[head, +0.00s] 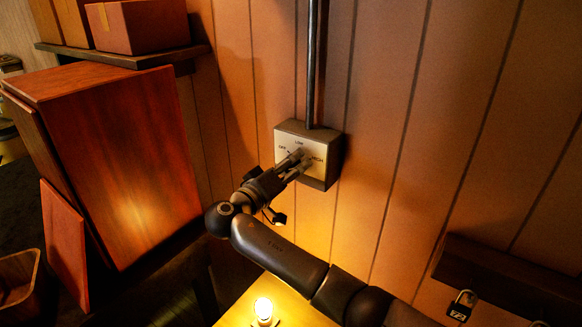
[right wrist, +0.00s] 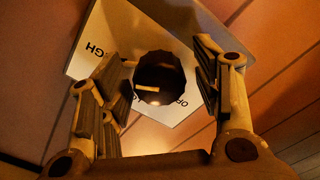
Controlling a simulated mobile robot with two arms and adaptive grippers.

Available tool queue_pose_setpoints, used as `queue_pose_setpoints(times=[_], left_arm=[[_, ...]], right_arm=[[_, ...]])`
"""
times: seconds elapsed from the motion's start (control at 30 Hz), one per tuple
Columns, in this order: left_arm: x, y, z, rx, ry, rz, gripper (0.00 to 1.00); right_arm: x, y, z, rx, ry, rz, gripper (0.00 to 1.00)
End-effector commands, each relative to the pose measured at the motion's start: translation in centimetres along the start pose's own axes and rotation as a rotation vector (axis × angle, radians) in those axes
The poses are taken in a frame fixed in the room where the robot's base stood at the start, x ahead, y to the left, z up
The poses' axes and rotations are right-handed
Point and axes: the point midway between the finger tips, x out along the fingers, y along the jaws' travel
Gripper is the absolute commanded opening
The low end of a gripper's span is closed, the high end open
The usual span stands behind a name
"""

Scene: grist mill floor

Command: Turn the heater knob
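The heater control box (head: 331,160) is on the plank wall, with a pale face plate marked OFF, LOW and HIGH. In the head view my right gripper (head: 299,158) is at the plate and hides most of the knob. In the right wrist view the dark, faceted knob (right wrist: 168,68) sits between the two fingers of my right gripper (right wrist: 162,72). The fingers are apart, with a visible gap on each side of the knob. A pale pointer mark shows on the knob. The plate (right wrist: 130,30) shows HIGH at left and part of OFF at right. My left gripper is not in view.
A dark conduit (head: 312,65) rises from the box. A lit bulb (head: 264,309) stands below on a yellow-lit surface. A padlock (head: 462,305) hangs by a dark ledge at lower right. A large reddish wooden cabinet (head: 125,150) and a shelf with boxes are at left.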

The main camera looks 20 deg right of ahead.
Motion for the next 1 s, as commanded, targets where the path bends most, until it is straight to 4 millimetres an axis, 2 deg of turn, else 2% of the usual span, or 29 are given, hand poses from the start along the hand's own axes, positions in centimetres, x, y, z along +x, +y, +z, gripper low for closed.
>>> queue_pose_setpoints(times=[0.07, 0.33, 0.67, 1.0], left_arm=[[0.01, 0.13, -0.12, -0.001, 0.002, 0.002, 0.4], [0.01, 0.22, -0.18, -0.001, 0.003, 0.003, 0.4], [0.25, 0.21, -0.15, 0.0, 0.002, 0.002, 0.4], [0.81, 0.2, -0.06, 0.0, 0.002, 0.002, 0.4]], right_arm=[[0.0, 0.01, 0.01, 0.0, 0.0, 0.0, 0.47], [-0.03, -0.01, 0.02, -0.001, 0.0, 0.0, 0.12], [-0.04, -0.09, 0.09, -0.047, -0.001, -0.002, 0.12], [-0.04, -0.12, 0.17, -0.28, -0.003, -0.002, 0.12]])
